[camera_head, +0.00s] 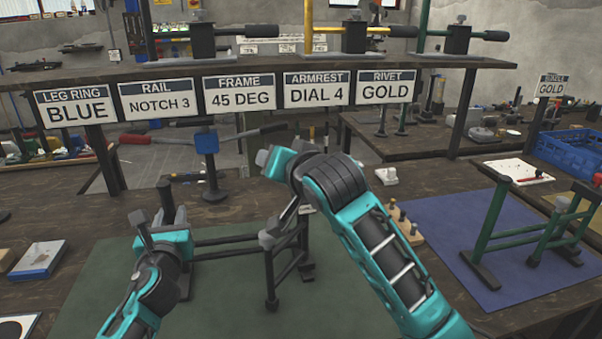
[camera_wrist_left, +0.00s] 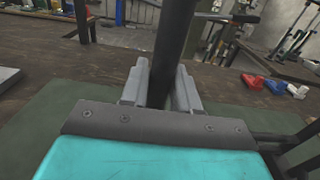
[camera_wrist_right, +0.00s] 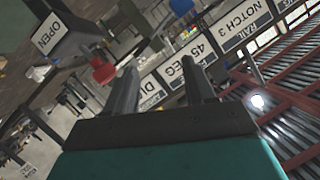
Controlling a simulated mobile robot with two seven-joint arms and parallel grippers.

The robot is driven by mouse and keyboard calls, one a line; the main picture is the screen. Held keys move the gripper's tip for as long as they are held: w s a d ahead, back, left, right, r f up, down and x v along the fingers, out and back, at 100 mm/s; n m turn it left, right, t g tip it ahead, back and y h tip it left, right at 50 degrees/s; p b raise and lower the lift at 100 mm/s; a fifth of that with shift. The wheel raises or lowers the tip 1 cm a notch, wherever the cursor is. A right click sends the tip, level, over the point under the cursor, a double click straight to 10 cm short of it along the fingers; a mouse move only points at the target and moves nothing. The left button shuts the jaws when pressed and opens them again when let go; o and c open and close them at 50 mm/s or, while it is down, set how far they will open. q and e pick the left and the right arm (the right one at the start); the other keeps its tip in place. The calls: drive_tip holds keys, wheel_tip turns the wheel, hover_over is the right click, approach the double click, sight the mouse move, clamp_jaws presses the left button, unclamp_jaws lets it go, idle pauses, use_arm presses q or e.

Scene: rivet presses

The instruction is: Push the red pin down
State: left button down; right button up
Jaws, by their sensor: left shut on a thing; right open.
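My left gripper (camera_head: 160,222) is shut on a dark upright post (camera_wrist_left: 172,50) of a dark metal frame, which stands on the green mat (camera_head: 110,290). The post runs up between its two fingers in the left wrist view. My right gripper (camera_wrist_right: 160,88) is open with nothing between its fingers. In the head view my right arm reaches over the frame, and its fingers are hard to make out. A red block-like piece (camera_wrist_right: 103,70) shows beside its left finger in the right wrist view, near an OPEN plate (camera_wrist_right: 55,32). I cannot tell if it is the red pin.
A shelf (camera_head: 250,68) with label plates and several press-like tools spans the back. A blue mat (camera_head: 480,245) with a green frame (camera_head: 490,220) lies to the right, near a blue crate (camera_head: 570,155). A small box (camera_head: 38,258) lies at the left.

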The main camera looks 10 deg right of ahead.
drive_tip(key=s+d+f+n+t+y, duration=0.2)
drive_tip(key=s+d+f+n+t, duration=0.15)
drive_tip(key=s+d+n, duration=0.4)
drive_tip(key=shift+m, duration=0.55)
drive_tip(key=x, duration=0.7)
drive_tip(key=f+x, duration=0.1)
drive_tip(key=x, duration=0.2)
drive_tip(key=shift+w+d+f, duration=0.1)
drive_tip(key=shift+w+d, duration=0.05)
drive_tip(key=shift+w, duration=0.25)
drive_tip(key=shift+c, duration=0.3)
clamp_jaws()
